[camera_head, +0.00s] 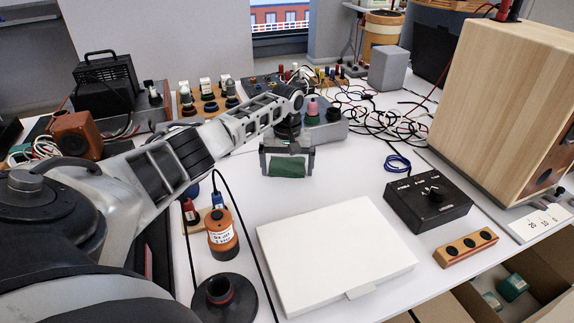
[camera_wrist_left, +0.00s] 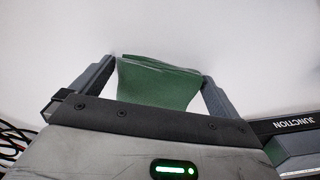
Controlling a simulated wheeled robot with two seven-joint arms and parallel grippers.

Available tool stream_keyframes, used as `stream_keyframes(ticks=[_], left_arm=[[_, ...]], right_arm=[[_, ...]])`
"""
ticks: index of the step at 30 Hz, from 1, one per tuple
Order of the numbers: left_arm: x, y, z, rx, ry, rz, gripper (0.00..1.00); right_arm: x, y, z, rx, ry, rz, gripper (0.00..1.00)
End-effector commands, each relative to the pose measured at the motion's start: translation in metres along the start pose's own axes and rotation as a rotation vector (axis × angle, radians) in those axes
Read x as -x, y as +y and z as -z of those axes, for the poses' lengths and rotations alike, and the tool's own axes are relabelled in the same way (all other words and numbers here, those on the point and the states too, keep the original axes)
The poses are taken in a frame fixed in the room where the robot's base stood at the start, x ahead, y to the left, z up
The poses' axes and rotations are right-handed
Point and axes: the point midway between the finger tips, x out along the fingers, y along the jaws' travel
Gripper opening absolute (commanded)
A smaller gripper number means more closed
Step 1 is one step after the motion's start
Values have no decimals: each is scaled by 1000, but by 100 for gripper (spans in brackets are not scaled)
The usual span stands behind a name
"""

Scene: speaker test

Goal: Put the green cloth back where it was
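The folded green cloth (camera_head: 287,168) is between the two fingers of my left gripper (camera_head: 287,163), over the white table near its middle. In the left wrist view the cloth (camera_wrist_left: 158,85) fills the gap between the fingers of the same gripper (camera_wrist_left: 160,80), and its sides appear to touch both. Its folded layers show at the far edge. I cannot tell whether its lower edge touches the table. My right gripper is in neither view.
A grey box with coloured terminals (camera_head: 325,127) stands just behind my left gripper. A white flat case (camera_head: 335,255), an orange weight (camera_head: 222,235) and a black control box (camera_head: 428,203) are nearer. A wooden speaker cabinet (camera_head: 505,100) stands right. Tangled cables (camera_head: 375,115) lie behind.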

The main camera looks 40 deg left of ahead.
Motion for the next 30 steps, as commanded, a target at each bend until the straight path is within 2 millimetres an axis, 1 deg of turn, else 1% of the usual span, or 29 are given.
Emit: stream_keyframes(ticks=[4,8,15,18,21,25,30], left_arm=[[4,0,0,0,1,0,100],[22,0,1,0,3,-2,100],[74,0,1,-1,4,-3,100],[93,0,1,0,3,-3,100],[108,0,1,0,2,-2,100],[120,0,1,1,2,-1,100],[124,0,0,1,0,0,100]], right_arm=[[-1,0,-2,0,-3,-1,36],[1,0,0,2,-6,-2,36],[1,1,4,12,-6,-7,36],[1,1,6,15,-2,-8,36],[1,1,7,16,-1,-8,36],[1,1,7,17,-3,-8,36],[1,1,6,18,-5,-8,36]])
